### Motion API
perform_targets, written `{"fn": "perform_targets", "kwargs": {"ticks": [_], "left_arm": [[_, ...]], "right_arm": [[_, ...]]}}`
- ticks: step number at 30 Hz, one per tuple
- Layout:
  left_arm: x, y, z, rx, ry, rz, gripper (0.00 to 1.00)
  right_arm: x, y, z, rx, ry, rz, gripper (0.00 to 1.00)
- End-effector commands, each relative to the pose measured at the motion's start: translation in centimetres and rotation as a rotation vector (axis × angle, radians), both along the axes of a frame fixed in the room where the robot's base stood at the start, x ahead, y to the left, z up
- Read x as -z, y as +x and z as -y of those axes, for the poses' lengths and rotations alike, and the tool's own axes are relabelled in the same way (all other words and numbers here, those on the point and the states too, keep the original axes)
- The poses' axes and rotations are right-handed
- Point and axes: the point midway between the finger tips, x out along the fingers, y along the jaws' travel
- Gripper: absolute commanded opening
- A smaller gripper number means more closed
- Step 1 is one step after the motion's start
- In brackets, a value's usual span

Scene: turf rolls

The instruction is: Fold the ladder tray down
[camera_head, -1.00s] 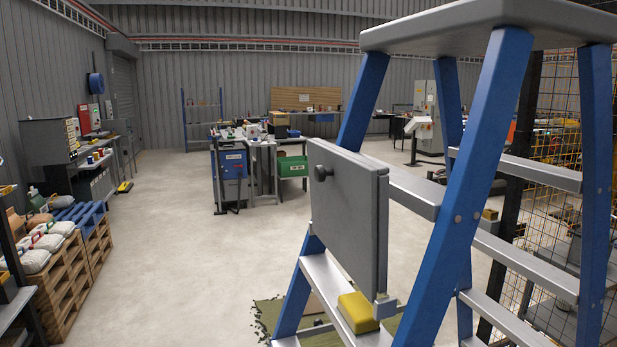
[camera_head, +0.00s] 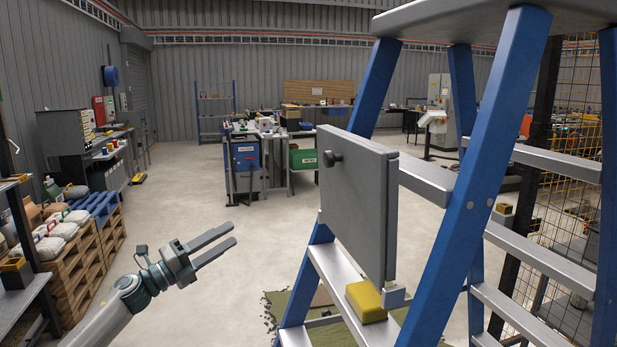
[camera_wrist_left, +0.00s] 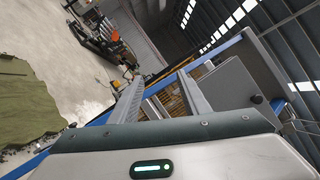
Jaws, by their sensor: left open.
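The blue and grey ladder (camera_head: 466,180) stands at the right in the head view. My right gripper is not in view.
A yellow block (camera_head: 366,300) rests on a ladder step below the tray. A green turf piece (camera_head: 290,308) lies on the floor by the ladder, also in the left wrist view (camera_wrist_left: 28,105). Pallets with sacks (camera_head: 85,250) stand at the left. The floor between is clear.

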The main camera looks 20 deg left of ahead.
Motion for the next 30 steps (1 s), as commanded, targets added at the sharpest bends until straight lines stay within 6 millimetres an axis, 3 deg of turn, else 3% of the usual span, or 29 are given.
{"fn": "perform_targets", "kwargs": {"ticks": [1,3,6,9,12,15,30], "left_arm": [[-4.9,-1.4,1.1,0.037,0.110,0.094,0.42],[-10.7,-4.1,3.0,0.087,0.278,0.219,0.42],[-17.0,-8.6,5.9,0.145,0.527,0.385,0.42],[-20.5,-12.5,8.1,0.179,0.737,0.506,0.42],[-22.3,-15.4,9.4,0.198,0.888,0.584,0.42],[-23.0,-16.8,10.1,0.205,0.973,0.624,0.42],[-23.3,-17.2,10.3,0.207,0.999,0.636,0.42]], "right_arm": [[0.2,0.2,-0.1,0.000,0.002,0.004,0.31],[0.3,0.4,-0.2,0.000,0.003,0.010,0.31],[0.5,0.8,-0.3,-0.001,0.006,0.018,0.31],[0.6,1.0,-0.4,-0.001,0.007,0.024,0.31],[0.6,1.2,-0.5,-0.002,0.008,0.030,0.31],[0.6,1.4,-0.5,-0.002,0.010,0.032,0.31],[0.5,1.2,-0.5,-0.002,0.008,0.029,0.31]]}}
